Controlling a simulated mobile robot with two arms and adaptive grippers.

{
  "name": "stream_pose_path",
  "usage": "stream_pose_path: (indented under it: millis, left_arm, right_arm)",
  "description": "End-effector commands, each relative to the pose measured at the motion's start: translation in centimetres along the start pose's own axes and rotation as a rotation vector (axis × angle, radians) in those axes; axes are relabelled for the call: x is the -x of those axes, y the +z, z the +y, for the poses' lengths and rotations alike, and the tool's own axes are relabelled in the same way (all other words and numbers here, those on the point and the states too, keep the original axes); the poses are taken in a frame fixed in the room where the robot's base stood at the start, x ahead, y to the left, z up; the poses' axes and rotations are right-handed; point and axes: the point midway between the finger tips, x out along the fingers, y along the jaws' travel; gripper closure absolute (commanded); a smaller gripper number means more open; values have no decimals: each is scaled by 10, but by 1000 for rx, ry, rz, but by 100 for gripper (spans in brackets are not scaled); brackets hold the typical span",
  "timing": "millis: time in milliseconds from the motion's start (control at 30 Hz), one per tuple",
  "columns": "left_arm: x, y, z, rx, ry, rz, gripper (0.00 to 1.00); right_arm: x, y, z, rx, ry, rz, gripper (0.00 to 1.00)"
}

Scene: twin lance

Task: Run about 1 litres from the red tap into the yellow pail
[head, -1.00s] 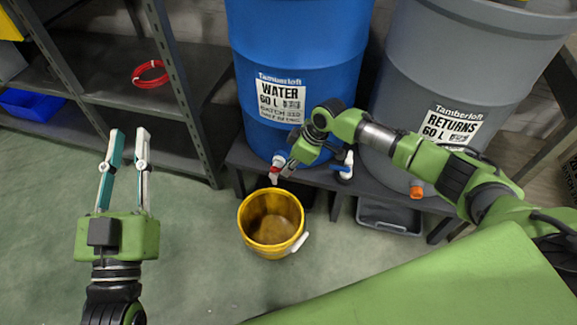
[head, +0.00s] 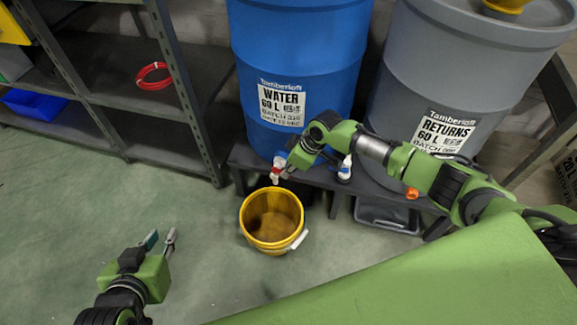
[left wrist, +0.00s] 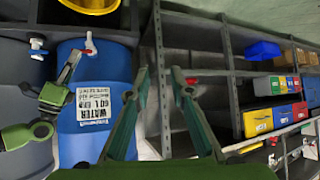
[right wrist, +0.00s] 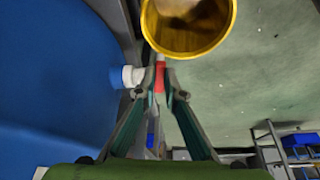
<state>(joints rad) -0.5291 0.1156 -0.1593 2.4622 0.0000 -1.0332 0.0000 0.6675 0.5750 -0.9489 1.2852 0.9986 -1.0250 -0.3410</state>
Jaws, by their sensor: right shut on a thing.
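The red tap (head: 277,172) sits low on the front of the blue water drum (head: 305,60). My right gripper (head: 287,170) is shut on the tap's red part, which shows between its fingertips in the right wrist view (right wrist: 160,78). The yellow pail (head: 272,246) stands upright on the floor below the tap, its mouth open. I see no clear stream, and cannot make out a water level in the pail. My left gripper (head: 160,239) is open and empty, to the left of the pail and apart from it.
A grey returns drum (head: 400,75) stands right of the blue one, on the same low bench. A blue-handled tap (head: 345,168) and a grey tray (head: 385,215) are nearby. Metal shelving with a red coil (head: 153,76) is at left. The floor left of the pail is clear.

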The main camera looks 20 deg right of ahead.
Motion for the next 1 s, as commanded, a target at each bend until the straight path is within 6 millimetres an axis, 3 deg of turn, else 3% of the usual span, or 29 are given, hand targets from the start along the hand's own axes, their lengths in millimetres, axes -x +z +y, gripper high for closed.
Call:
stream_pose_path:
  millis: [267,533,1000]
  left_arm:
    - [24,66,-8,6,-16,-295,79]
    - [63,122,-14,15,-29,-586,79]
    - [7,177,-11,13,-19,-634,79]
  right_arm:
    - [2,-2,-3,-44,18,2,100]
    - [6,-5,-9,-135,53,3,100]
    - [2,-4,-14,-275,113,3,100]
